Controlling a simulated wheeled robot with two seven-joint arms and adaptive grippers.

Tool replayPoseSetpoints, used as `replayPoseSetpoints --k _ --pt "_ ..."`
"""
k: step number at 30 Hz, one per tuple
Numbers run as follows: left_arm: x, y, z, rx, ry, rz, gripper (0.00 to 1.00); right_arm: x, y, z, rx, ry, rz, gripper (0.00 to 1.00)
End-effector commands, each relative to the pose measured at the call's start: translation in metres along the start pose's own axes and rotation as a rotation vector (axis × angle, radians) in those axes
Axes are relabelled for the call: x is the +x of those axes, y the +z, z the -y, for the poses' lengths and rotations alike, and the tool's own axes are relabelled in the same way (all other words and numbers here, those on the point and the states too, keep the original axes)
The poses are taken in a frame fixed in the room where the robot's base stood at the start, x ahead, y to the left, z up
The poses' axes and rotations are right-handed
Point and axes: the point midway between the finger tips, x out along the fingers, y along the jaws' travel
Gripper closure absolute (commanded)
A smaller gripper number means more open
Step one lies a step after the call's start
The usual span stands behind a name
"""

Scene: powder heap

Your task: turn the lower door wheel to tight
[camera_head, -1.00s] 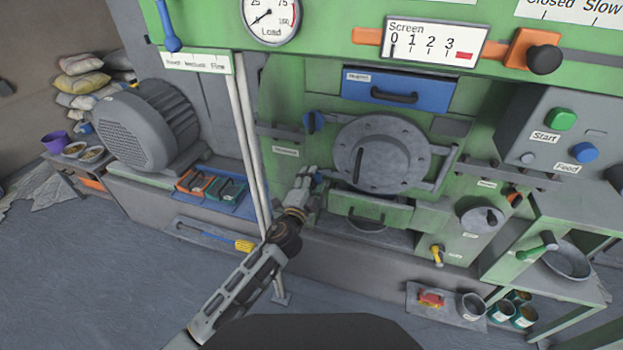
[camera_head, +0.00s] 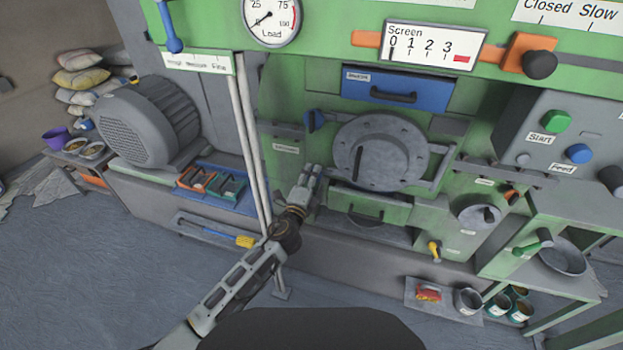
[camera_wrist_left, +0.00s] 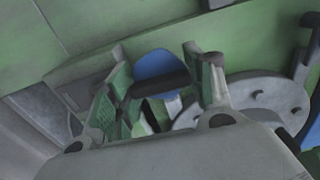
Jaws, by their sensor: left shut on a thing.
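The round grey door (camera_head: 381,152) is closed on the green machine front. The upper blue door wheel (camera_head: 315,121) shows at its upper left. My left gripper (camera_head: 312,171) is at the door's lower left, its fingers hiding the lower door wheel in the head view. In the left wrist view, a blue wheel (camera_wrist_left: 156,63), which I take for the lower one, shows between the fingers of my left gripper (camera_wrist_left: 163,72). The gripper is shut on it. A dark bar crosses in front of the blue. The door's grey rim (camera_wrist_left: 265,98) is beside the right finger. My right gripper is not in view.
A blue drawer (camera_head: 396,91) is above the door and a green drawer (camera_head: 362,203) is below it. White upright pipes (camera_head: 250,140) stand left of my gripper. A grey motor (camera_head: 147,122) is further left. The floor at front left is mostly clear.

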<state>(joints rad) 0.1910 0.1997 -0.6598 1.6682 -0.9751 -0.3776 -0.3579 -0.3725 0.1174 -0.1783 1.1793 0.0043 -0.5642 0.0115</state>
Motion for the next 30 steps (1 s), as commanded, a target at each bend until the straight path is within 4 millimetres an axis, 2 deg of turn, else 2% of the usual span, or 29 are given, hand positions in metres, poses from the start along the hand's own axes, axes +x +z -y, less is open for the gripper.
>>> replayPoseSetpoints --k 2,3,7,20,30 --pt "-0.001 0.0 -0.002 0.003 0.002 -0.001 0.71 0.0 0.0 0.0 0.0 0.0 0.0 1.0" --pt "-0.001 0.0 -0.002 0.003 0.002 -0.001 0.42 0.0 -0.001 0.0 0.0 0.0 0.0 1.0" --pt "0.0 0.0 -0.001 0.002 0.002 -0.001 0.25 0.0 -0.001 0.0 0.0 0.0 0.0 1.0" --pt "-0.001 0.0 -0.001 0.0 0.001 0.0 0.25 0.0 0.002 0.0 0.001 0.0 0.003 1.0" --pt "-0.02 0.0 -0.001 -0.001 0.002 -0.001 0.25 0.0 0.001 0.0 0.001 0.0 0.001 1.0"
